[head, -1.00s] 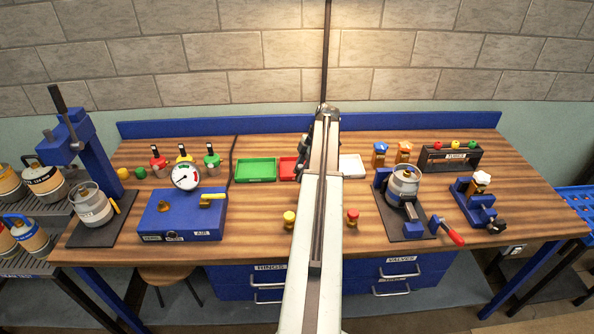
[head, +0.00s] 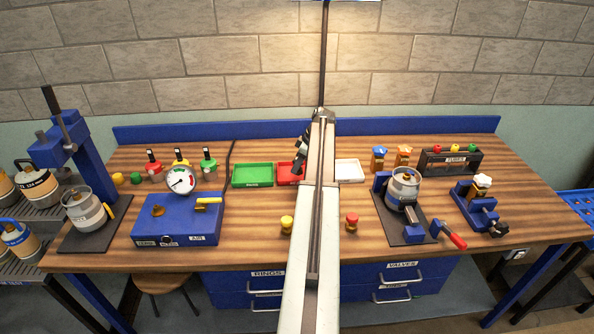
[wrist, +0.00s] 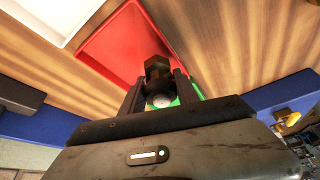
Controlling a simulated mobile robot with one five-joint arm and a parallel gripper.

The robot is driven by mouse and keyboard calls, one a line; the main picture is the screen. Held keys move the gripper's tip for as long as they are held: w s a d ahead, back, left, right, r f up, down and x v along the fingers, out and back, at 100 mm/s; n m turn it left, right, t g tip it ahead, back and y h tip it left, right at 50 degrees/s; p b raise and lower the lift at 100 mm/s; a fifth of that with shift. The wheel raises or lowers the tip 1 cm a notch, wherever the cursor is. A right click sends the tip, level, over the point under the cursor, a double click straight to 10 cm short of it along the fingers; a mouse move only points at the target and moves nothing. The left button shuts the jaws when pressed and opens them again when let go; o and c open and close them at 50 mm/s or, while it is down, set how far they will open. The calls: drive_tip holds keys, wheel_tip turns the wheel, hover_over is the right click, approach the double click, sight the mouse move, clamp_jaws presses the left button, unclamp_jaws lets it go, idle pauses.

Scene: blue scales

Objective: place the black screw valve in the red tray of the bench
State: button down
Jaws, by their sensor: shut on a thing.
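The black screw valve (wrist: 157,70) is a dark piece with a hex-shaped top and a pale round end, seen in the wrist view. My gripper (wrist: 159,88) is shut on it, one finger on each side. The red tray (wrist: 112,42) lies below and behind the valve in the wrist view; the gap between them is hard to judge. In the head view the red tray (head: 286,179) is partly hidden by my arm and gripper (head: 299,157), which is over its right part. The valve cannot be made out clearly there.
A green tray (head: 252,185) stands left of the red tray, and a white tray (head: 350,179) stands right. The blue box with a gauge (head: 178,218) is front left. A clamped canister (head: 403,190) is to the right. Yellow and red knobs (head: 352,220) stand in front.

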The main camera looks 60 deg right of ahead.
drive_tip(key=shift+w+d+f, duration=0.1)
drive_tip(key=shift+w+d, duration=0.3)
drive_tip(key=shift+d, duration=0.25)
drive_tip(key=shift+w+d+f, duration=0.1)
drive_tip(key=shift+w+d, duration=0.3)
drive_tip(key=shift+d, duration=0.2)
drive_tip(key=f+b, duration=0.4)
drive_tip(key=shift+w+d, duration=0.15)
drive_tip(key=shift+d, duration=0.1)
drive_tip(key=shift+r, duration=0.3)
drive_tip(key=c, duration=1.3)
unclamp_jaws()
drive_tip(key=shift+f, duration=0.2)
drive_tip(key=o, duration=0.4)
drive_tip(key=shift+r, duration=0.1)
drive_tip(key=p+v, duration=1.1)
drive_tip(key=v, duration=0.1)
